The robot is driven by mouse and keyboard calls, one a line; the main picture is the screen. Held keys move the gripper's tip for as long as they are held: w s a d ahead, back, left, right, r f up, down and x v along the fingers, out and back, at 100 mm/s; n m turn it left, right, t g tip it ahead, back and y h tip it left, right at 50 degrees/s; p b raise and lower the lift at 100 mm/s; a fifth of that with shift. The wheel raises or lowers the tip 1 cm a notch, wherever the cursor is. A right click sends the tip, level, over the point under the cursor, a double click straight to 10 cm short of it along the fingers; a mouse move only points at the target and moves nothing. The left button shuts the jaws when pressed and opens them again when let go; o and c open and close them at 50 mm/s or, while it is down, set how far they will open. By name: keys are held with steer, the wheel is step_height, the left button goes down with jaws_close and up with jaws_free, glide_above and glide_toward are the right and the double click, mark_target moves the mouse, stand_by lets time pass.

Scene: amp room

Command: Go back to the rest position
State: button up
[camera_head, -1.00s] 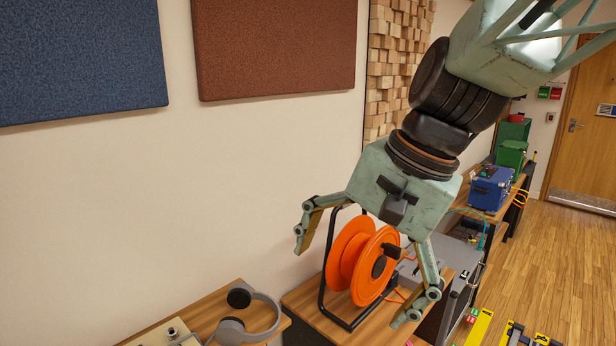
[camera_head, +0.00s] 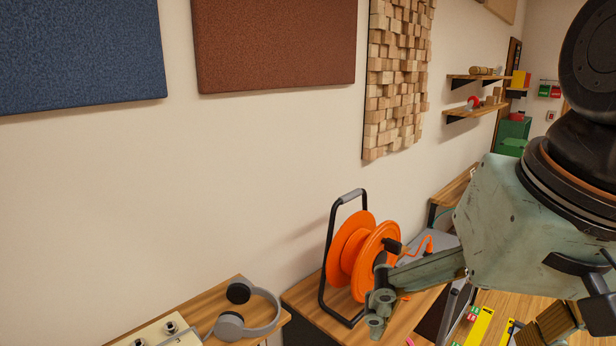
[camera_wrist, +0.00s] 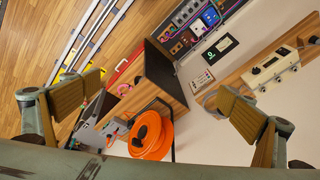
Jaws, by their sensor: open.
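My gripper (camera_head: 470,314) is at the lower right of the head view, large and close to the camera. Its fingers are spread wide apart with nothing between them. One finger overlaps the orange cable reel (camera_head: 348,250) in that view; I cannot tell any contact. In the wrist view, the gripper's two padded fingers (camera_wrist: 157,102) are open on either side of the picture. The orange reel (camera_wrist: 150,137) shows below and between them, apart from the fingers.
The reel stands on a wooden-topped bench (camera_head: 312,300) against the wall. Grey headphones (camera_head: 250,312) lie on another wooden top at left. A wooden diffuser panel (camera_head: 396,80) and shelves (camera_head: 474,112) hang on the wall. Wood floor (camera_wrist: 30,45) is open in the wrist view.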

steer(key=shift+n+t+h, duration=0.3)
steer(key=shift+n+h, duration=0.2)
steer(key=shift+n, duration=0.3)
steer(key=shift+s+d+f, duration=0.2)
steer(key=shift+s+d, duration=0.75)
steer(key=shift+s, duration=0.2)
steer(key=shift+s+d+f, duration=0.15)
steer(key=shift+s+d, duration=0.75)
steer(key=shift+s, duration=0.25)
